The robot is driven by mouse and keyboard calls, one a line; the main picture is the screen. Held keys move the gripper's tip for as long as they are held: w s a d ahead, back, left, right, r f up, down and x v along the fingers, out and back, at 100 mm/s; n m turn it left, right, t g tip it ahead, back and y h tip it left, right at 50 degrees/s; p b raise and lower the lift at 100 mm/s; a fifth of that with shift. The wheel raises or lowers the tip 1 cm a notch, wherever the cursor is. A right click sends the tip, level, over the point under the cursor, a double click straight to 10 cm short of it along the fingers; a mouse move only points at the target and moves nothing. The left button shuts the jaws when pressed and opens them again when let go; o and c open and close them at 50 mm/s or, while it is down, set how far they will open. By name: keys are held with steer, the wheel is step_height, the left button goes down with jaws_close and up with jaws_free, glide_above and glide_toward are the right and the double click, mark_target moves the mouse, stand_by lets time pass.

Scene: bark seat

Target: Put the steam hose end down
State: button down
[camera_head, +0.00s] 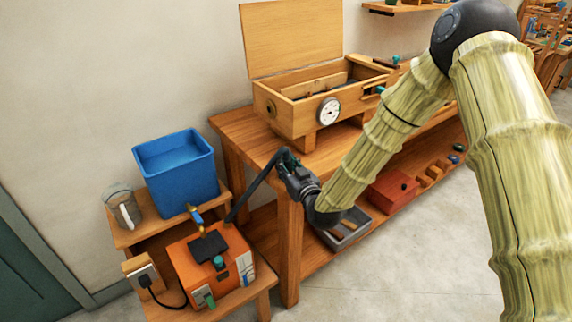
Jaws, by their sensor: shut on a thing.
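My gripper (290,165) is shut on the upper end of the dark steam hose (255,186), in front of the bench's left front corner. The hose slopes down and left from the gripper to the back of an orange steam generator (201,259) on the low stand. The tip of the hose is hidden in the jaws. Up and to the right of the gripper, a wooden steam box (272,106) with a raised lid and a round dial sits on the bench. I cannot tell whether the gripper touches the bench.
The low stand (262,283) also carries a blue tub (177,172), a metal jug (121,205) and a plugged socket block (141,270). The bench top (240,128) is bare at its left end. A grey tray (346,238) and red box (392,191) lie on the lower shelf.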

steer(key=shift+f, duration=0.3)
steer(key=c, duration=1.2)
jaws_free()
steer(key=shift+r, duration=0.1)
steer(key=shift+o, duration=0.2)
steer(key=shift+r, duration=0.2)
steer(key=b+v, duration=0.2)
steer(key=v, duration=0.9)
steer(key=shift+f, duration=0.2)
